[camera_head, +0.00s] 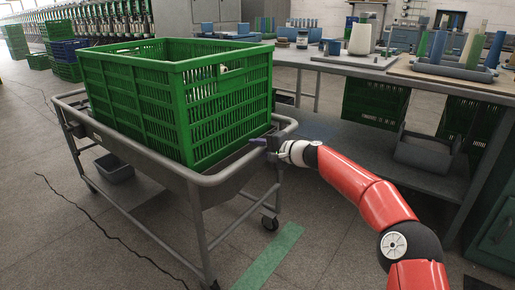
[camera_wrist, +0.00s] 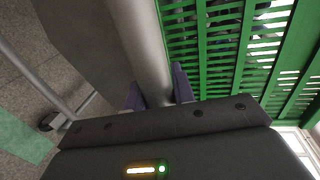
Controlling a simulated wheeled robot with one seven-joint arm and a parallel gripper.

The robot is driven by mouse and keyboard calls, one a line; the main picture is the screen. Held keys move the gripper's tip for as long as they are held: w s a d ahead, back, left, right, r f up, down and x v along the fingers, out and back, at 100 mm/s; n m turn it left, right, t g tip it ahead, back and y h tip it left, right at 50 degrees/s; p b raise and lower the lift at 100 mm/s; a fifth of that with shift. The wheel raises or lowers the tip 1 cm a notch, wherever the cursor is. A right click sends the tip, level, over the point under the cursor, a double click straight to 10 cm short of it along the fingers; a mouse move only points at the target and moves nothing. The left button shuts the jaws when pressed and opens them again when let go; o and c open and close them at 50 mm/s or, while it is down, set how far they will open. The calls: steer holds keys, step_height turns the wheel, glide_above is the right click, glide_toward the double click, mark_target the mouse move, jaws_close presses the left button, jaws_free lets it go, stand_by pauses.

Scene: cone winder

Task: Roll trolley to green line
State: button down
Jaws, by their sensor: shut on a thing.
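The trolley (camera_head: 180,170) is a grey metal frame on castors at left centre in the head view, carrying a large green slatted crate (camera_head: 140,105).
A workbench (camera_head: 340,66) with cones and small items stands behind and to the right, with green crates (camera_head: 376,100) under it. A grey bin (camera_head: 115,167) is under the trolley. Stacked crates (camera_head: 66,60) stand behind.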

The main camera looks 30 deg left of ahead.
steer(key=shift+f, duration=0.1)
steer(key=c, duration=1.2)
jaws_free()
steer(key=shift+s+d+r+b, duration=0.1)
steer(key=shift+d+r+b, duration=0.15)
steer(key=shift+d, duration=1)
steer(key=shift+d+r+b, duration=0.15)
steer(key=shift+d+r, duration=0.15)
steer(key=shift+d, duration=1)
steer(key=shift+s+d+r+b, duration=0.1)
steer(key=shift+d+r+b, duration=0.15)
steer(key=shift+d, duration=1)
